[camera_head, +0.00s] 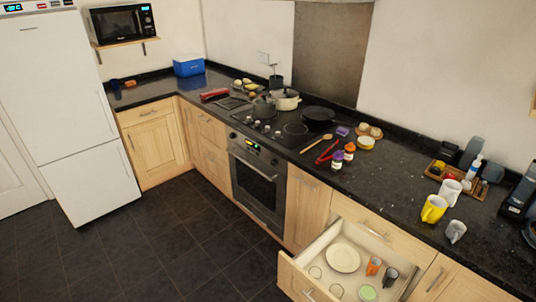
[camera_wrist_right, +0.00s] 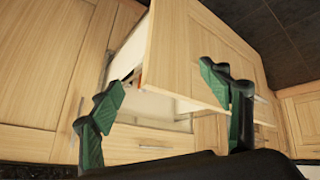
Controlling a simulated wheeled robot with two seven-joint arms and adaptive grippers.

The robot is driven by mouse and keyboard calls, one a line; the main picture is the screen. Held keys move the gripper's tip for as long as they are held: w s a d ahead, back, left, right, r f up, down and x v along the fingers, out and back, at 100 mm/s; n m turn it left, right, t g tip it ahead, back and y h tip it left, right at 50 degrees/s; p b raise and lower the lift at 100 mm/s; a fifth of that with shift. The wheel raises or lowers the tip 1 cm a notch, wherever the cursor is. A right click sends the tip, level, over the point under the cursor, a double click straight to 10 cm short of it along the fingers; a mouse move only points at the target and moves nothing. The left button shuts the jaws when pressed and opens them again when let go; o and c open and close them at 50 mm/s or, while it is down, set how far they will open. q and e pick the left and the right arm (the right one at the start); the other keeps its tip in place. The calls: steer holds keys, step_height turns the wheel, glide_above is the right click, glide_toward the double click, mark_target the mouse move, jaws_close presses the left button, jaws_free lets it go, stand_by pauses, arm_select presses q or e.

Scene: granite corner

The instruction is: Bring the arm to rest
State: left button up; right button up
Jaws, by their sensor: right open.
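My right gripper (camera_wrist_right: 163,82) shows in the right wrist view. Its two dark fingers with green pads are spread wide apart, and nothing is between them. Behind the fingers is an open drawer (camera_wrist_right: 190,50) with a light wooden front, seen tilted. I cannot tell whether the gripper touches it. Neither gripper shows in the head view, and my left gripper is in no view.
In the head view the open drawer (camera_head: 310,284) juts out below the counter, holding a plate (camera_head: 343,257), cups and bowls. A yellow mug (camera_head: 433,209) and a white mug (camera_head: 450,191) stand on the dark counter (camera_head: 400,185). The dark floor (camera_head: 130,250) is clear.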

steer(key=s+a+f+g+y, duration=0.1)
steer(key=s+f+g, duration=0.2)
steer(key=s, duration=0.4)
steer(key=s+a+f+g+y, duration=0.1)
steer(key=s+f+g, duration=0.15)
steer(key=s, duration=0.45)
steer(key=s+f+p, duration=0.1)
steer(key=s+f, duration=0.1)
steer(key=f, duration=1.2)
steer(key=s+f, duration=0.2)
steer(key=f, duration=1.2)
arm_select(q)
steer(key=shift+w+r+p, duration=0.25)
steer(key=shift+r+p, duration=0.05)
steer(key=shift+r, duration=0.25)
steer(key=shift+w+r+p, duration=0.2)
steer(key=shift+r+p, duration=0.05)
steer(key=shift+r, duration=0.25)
arm_select(e)
steer(key=s+f+n+g, duration=0.1)
steer(key=s+f, duration=1.4)
steer(key=s, duration=0.4)
steer(key=shift+s+a+f+g, duration=0.15)
steer(key=shift+a+f+g, duration=0.1)
steer(key=shift+a+g, duration=0.15)
